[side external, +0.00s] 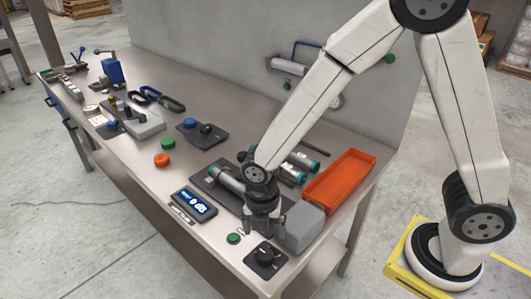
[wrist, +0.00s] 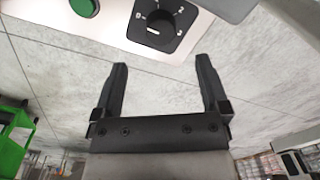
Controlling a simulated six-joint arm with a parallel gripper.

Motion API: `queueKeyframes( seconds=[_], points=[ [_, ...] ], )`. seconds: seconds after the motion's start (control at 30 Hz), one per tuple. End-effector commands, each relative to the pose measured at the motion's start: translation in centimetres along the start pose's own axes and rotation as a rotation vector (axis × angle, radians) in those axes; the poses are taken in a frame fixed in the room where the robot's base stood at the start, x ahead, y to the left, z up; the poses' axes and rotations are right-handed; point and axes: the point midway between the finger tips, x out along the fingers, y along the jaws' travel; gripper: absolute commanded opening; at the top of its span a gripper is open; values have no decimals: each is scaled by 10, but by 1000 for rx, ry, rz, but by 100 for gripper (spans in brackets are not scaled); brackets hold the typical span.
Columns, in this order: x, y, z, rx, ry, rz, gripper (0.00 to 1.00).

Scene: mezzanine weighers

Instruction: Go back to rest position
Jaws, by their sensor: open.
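My gripper (side external: 263,224) is low over the front right part of the metal bench (side external: 160,185), close to its front edge. In the wrist view its two fingers (wrist: 162,64) stand wide apart, with nothing between them but floor in the background. A black rotary switch (side external: 266,254) is just in front of the gripper; it also shows at the top of the wrist view (wrist: 160,27). A green button (side external: 234,238) lies to its left, also in the wrist view (wrist: 84,7). I cannot tell the exact height above the bench.
A grey box (side external: 305,225) stands right beside the gripper. An orange tray (side external: 340,180) is behind it at the right. A display unit (side external: 194,205) is to the left, and teal cylinders (side external: 303,160) lie behind. A grey wall panel (side external: 230,60) backs the bench; open space lies above.

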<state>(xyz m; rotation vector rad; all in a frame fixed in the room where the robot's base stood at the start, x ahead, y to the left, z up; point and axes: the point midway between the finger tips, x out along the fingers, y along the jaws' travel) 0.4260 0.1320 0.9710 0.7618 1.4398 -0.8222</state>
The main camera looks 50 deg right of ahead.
Motion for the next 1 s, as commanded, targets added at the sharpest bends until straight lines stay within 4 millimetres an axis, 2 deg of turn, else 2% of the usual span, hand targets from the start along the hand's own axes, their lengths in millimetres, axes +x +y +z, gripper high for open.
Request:
queueKeyframes(
  seconds=[0.27, 1.0],
  points=[
    [-12, -12, 19, 312, 2, 41, 95],
    [-49, -75, 79, 1611, 97, 208, 95]
  ],
)
